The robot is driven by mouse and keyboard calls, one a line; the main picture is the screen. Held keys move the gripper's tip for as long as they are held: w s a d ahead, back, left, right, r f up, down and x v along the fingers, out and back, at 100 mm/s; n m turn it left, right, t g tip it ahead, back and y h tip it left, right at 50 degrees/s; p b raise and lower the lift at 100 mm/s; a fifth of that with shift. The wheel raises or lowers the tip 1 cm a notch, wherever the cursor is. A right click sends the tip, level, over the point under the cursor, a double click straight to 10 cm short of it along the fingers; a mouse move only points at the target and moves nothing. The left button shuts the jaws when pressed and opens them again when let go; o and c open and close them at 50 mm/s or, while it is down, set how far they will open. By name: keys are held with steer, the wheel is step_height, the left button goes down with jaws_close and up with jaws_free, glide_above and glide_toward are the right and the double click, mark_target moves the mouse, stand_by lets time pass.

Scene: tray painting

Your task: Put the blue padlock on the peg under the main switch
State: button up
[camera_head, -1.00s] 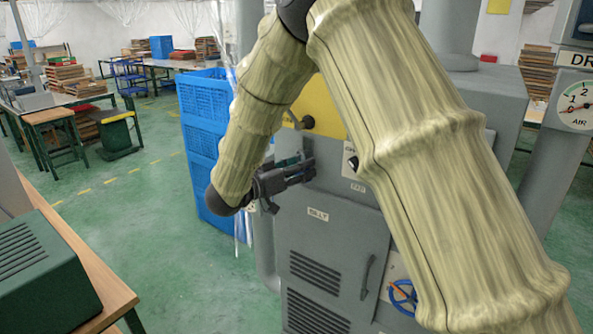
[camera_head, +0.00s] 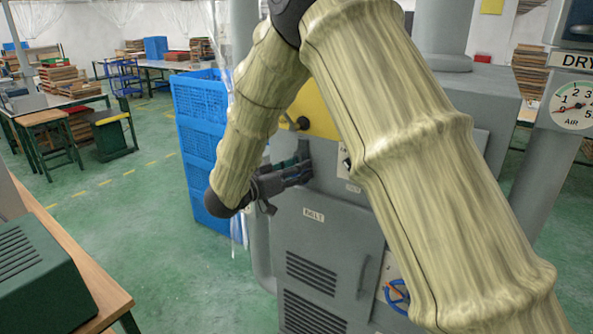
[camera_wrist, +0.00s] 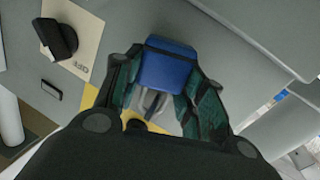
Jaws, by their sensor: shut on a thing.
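My gripper (camera_head: 306,166) is in front of the grey machine, at the end of my bent arm. In the wrist view its green-padded fingers (camera_wrist: 158,95) are shut on the blue padlock (camera_wrist: 168,65), whose grey shackle (camera_wrist: 152,101) shows between them. The padlock is held clear of the grey panel. A black rotary knob (camera_wrist: 58,40) on a beige plate stands at upper left of the wrist view; I cannot tell whether it is the main switch. A small dark stub (camera_wrist: 51,90) stands near that plate; I cannot tell whether it is the peg.
The machine's lower door (camera_head: 325,250) has vents and a handle. Blue crates (camera_head: 200,125) stand to the left. A wooden bench (camera_head: 85,265) with a green box is at lower left; open floor lies between.

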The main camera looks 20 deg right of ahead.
steer(key=o, duration=1.2)
steer(key=shift+c, duration=0.2)
steer(key=v, duration=1.2)
steer(key=d+f+n+t+y+b, duration=0.1)
steer(key=d+f+n+t+y, duration=0.15)
steer(key=f, duration=0.85)
steer(key=d+f+n+t+y, duration=0.2)
steer(key=d+f+n+y, duration=0.15)
steer(key=f, duration=0.75)
steer(key=s+d+f+n+g+y+b, duration=0.1)
steer(key=s+f+y, duration=0.25)
steer(key=f, duration=0.45)
steer(key=s+f+n+g+y, duration=0.1)
steer(key=s+f+n+y, duration=0.1)
steer(key=s+f, duration=0.5)
steer(key=s+d+f+n+g+y, duration=0.1)
steer(key=s+f+g+y, duration=0.25)
steer(key=s+f, duration=1)
steer(key=s+f+g+y+b, duration=0.1)
steer(key=s+f+g, duration=0.1)
steer(key=s, duration=0.8)
steer(key=s+f+g, duration=0.3)
steer(key=s+g, duration=0.1)
steer(key=s, duration=0.6)
steer(key=shift+d+f+n+y+b, duration=0.3)
steer(key=shift+d+y+b, duration=0.1)
steer(key=shift+d, duration=0.1)
